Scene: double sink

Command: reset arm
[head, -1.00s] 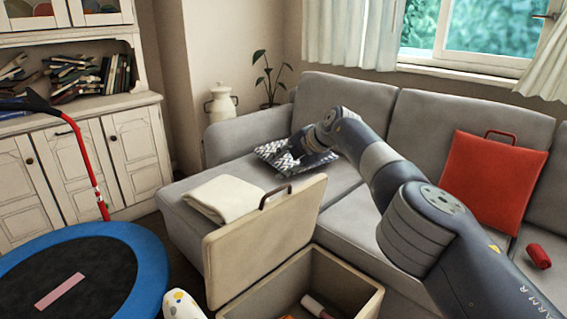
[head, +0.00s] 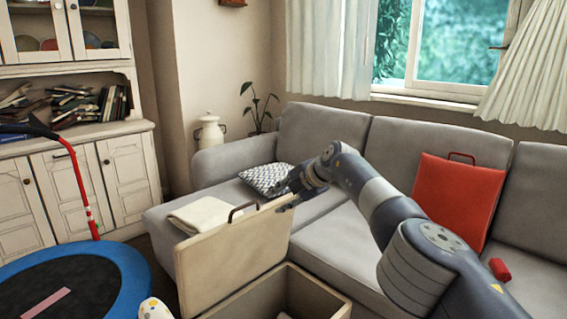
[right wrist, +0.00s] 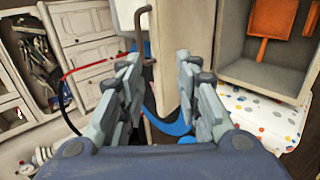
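My right arm reaches in from the lower right of the head view, above the grey sofa (head: 340,240). Its gripper (head: 288,192) hangs beside a patterned cushion (head: 262,178) and behind the raised lid of a beige storage box (head: 235,260). In the right wrist view the gripper (right wrist: 158,68) has its two fingers well apart with nothing held. The lid's edge (right wrist: 172,60) and its dark handle (right wrist: 143,30) appear beyond the fingers. My left gripper is in neither view.
A folded white blanket (head: 203,214) lies on the sofa's left part. A red case (head: 460,195) leans on the backrest, with a small red object (head: 499,268) nearby. A blue-rimmed trampoline (head: 120,270) stands at lower left, before a white cabinet (head: 127,178).

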